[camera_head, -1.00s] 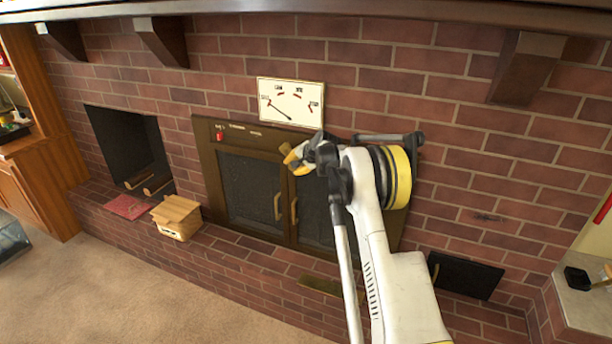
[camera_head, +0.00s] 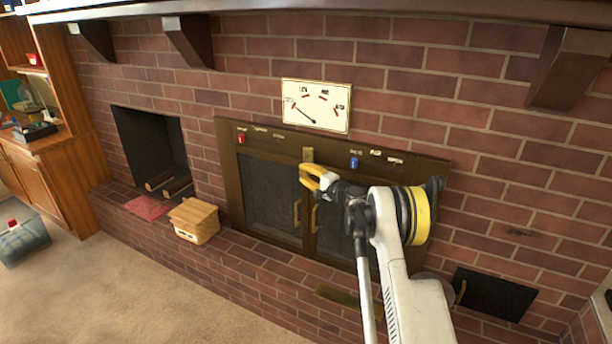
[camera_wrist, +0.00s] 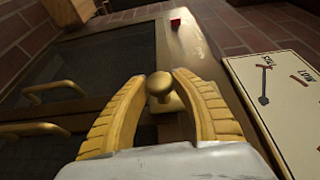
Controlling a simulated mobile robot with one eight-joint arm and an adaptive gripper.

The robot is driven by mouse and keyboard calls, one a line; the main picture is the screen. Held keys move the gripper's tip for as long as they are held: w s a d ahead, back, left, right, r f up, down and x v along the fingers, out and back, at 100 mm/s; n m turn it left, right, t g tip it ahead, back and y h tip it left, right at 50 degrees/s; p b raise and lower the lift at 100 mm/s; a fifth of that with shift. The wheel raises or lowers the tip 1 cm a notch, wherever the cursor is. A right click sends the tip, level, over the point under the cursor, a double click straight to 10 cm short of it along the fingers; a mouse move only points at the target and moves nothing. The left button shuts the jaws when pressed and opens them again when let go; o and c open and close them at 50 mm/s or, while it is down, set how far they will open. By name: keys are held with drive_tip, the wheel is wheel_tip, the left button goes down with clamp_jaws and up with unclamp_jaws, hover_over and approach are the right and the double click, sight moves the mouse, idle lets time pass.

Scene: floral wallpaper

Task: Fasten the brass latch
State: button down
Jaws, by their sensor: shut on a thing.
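The brass latch shows as a small plate (camera_head: 308,155) at the top middle of the dark glass fireplace doors (camera_head: 270,192). In the wrist view its round brass knob (camera_wrist: 159,85) stands between the yellow fingers of my gripper (camera_wrist: 160,78). In the head view my gripper (camera_head: 313,178) is at the lower end of the latch plate. The fingers are shut on the knob, one on each side. The gripper partly hides the latch's lower part, and the exact contact is hard to see. Two brass door handles (camera_head: 297,214) (camera_head: 314,217) hang below.
A white dial panel (camera_head: 316,106) is on the bricks just above. A red slider (camera_head: 240,139) and a blue slider (camera_head: 354,162) sit on the door frame's top bar. A wooden box (camera_head: 194,220) stands on the hearth at left.

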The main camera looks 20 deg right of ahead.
drive_tip(key=shift+w+a, duration=0.1)
idle(0.5)
drive_tip(key=c, duration=1)
unclamp_jaws()
drive_tip(key=v, duration=1.2)
drive_tip(key=shift+f, duration=0.3)
drive_tip(key=shift+a, duration=0.1)
